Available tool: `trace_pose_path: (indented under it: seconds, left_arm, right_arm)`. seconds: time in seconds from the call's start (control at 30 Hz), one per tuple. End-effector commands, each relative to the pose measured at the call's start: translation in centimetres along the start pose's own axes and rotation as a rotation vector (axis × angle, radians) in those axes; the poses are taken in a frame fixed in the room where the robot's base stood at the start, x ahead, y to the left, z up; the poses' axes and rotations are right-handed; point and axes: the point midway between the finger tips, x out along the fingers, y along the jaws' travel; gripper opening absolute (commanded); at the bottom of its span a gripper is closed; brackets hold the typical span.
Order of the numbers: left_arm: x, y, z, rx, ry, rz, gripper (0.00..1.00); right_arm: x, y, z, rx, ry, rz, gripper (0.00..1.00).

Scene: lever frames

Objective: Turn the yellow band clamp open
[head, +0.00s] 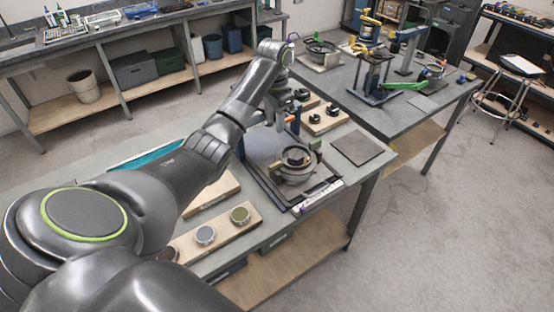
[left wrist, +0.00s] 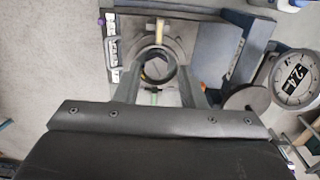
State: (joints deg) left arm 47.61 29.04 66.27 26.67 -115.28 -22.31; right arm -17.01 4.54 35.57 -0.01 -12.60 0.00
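In the left wrist view, a yellow lever (left wrist: 160,28) stands out from a dark ring (left wrist: 157,66) on a dark frame plate. What looks like the same ring unit (head: 297,170) sits in a black frame on the near bench in the head view, with a small yellowish tab (head: 274,168) at its left. My left gripper (left wrist: 160,90) has its two fingers spread, with the ring showing between them and the yellow lever beyond the tips. In the head view my left gripper (head: 280,112) hangs behind that frame, partly hidden. My right gripper is not in view.
A wooden board with round dials (head: 205,235) lies at the bench front. A dark square mat (head: 362,148) lies at the right. A dial (left wrist: 293,78) and a blue part (left wrist: 222,50) show right of the ring. A second bench (head: 425,110) holds other fixtures.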

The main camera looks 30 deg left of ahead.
Motion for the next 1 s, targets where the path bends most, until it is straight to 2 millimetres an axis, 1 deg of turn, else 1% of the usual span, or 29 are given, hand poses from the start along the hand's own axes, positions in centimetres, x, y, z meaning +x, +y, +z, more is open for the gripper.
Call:
trace_pose_path:
  seconds: [0.03,0.23,0.77,0.8,0.83,1.0]
  left_arm:
    - [0.8,0.0,0.0,0.0,-0.001,0.0,0.36]
    - [3.1,0.0,0.0,0.0,0.0,-0.001,0.36]
    - [9.2,0.0,0.0,0.0,0.001,-0.001,0.36]
    - [9.5,0.1,0.1,-0.001,-0.002,0.002,0.36]
    - [10.2,0.1,0.1,-0.001,-0.004,0.003,0.36]
    - [13.5,0.1,0.1,-0.001,-0.003,0.002,0.36]
  right_arm:
    - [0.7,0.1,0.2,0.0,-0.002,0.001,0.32]
    - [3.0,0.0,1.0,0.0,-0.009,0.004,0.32]
    - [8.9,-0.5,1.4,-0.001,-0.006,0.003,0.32]
    - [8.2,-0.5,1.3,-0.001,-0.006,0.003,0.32]
    - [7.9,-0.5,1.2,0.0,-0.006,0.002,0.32]
    - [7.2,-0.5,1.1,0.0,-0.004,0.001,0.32]
